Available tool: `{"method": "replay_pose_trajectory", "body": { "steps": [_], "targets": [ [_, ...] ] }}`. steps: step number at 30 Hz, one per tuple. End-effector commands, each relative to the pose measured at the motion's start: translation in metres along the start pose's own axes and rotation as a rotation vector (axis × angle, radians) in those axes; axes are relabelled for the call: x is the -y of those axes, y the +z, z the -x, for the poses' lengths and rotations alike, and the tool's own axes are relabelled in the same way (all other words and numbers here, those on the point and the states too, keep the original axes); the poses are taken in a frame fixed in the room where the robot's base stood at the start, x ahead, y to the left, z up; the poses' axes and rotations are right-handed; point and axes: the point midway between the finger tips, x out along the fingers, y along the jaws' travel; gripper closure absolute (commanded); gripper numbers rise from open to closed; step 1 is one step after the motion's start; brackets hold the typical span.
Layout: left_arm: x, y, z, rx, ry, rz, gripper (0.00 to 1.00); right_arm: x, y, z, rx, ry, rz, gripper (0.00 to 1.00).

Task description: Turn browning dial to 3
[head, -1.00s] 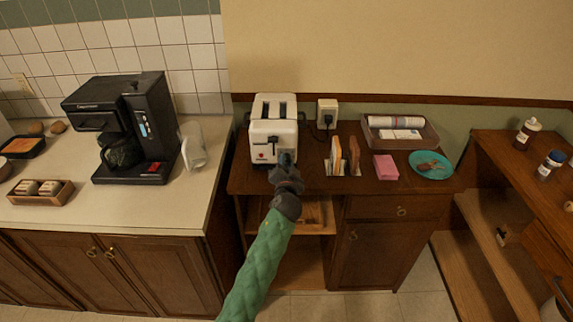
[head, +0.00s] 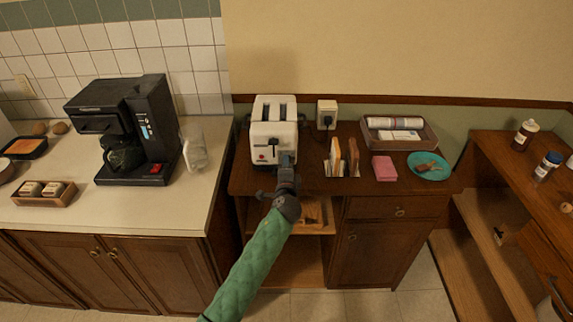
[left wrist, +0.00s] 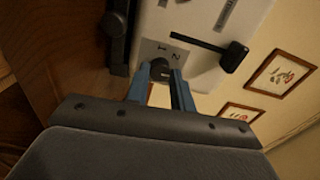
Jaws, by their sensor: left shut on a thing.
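The white toaster (head: 265,130) stands on the dark wooden cabinet, its front facing me. My left gripper (head: 288,159) is at the lower right of the toaster's front. In the left wrist view, its blue fingers (left wrist: 165,82) are shut on the dark browning dial (left wrist: 160,68), one on each side. The numbers 1 and 2 show on the panel beside the dial; other marks and the dial's exact setting are hidden or too small to tell. The toaster's black lever (left wrist: 234,57) is close to the fingers. My right gripper is not in view.
A wall outlet with a plug (head: 326,115), a rack with upright slices (head: 343,157), a pink block (head: 384,168), a tray (head: 400,145) and a teal plate (head: 430,175) are right of the toaster. A coffee maker (head: 155,130) and glass jug (head: 193,150) are left.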

Motion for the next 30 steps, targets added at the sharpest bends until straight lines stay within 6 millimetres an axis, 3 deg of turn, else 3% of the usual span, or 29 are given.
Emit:
{"method": "replay_pose_trajectory", "body": {
  "steps": [11,19,20,23,30],
  "targets": [
    [-0.001,-0.001,0.001,-0.002,0.001,-0.051,0.99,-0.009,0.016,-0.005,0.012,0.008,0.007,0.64],
    [-0.001,-0.001,0.001,-0.002,0.001,-0.051,0.99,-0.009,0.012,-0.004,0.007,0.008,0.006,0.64],
    [-0.001,-0.001,0.001,-0.002,0.002,-0.051,0.72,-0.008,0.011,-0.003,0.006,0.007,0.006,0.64],
    [-0.001,-0.001,0.001,-0.002,0.001,-0.050,0.54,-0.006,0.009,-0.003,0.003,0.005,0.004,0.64],
    [-0.001,-0.001,0.000,-0.001,0.001,-0.050,0.54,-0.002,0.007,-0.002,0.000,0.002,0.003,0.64]
  ]
}}
